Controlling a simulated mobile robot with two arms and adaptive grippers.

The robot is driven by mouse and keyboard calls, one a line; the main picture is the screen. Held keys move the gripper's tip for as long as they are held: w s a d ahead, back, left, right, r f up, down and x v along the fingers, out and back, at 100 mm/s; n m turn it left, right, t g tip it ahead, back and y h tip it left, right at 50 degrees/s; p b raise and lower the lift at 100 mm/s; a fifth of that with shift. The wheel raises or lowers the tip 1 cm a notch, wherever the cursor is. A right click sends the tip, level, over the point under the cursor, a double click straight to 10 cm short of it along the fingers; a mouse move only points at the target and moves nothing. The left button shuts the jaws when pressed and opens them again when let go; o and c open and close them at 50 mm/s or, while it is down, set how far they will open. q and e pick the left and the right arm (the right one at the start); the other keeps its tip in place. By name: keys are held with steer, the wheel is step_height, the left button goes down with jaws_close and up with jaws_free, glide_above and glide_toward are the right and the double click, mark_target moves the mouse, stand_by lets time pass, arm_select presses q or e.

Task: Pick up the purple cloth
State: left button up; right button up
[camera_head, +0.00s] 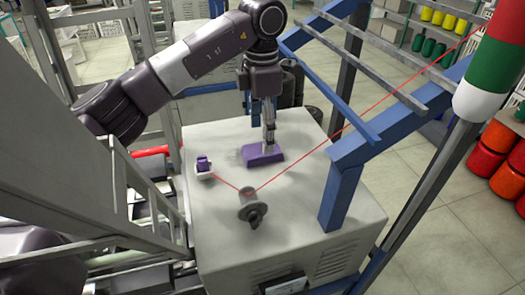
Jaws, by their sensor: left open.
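The purple cloth (264,156) is a flat, folded rectangle lying on the light grey machine top (300,215). My left gripper (268,143) points straight down, with its fingertips at the cloth's upper side. It is open; whether the fingertips touch the cloth cannot be told from this angle. The gripper hides a small part of the cloth. My right gripper does not show.
A small purple-topped block (204,166) and a metal spindle (251,206) stand on the machine top. A red thread (330,135) runs past the spindle to the upper right.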

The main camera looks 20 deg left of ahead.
mark_target(260, 149)
arm_select(q)
steer(key=f, duration=0.2)
steer(key=f+p, duration=0.1)
steer(key=f, duration=0.1)
steer(key=shift+s+a, duration=0.15)
steer(key=shift+a, duration=0.1)
steer(key=shift+f, duration=0.35)
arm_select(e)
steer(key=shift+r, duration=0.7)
arm_select(q)
steer(key=shift+d, duration=0.1)
steer(key=c, duration=1.2)
steer(key=shift+o, duration=0.2)
steer(key=shift+r, duration=0.25)
step_height(260, 149, up, 10)
steer(key=b, duration=0.1)
steer(key=shift+f+b, duration=0.2)
steer(key=shift+b, duration=0.1)
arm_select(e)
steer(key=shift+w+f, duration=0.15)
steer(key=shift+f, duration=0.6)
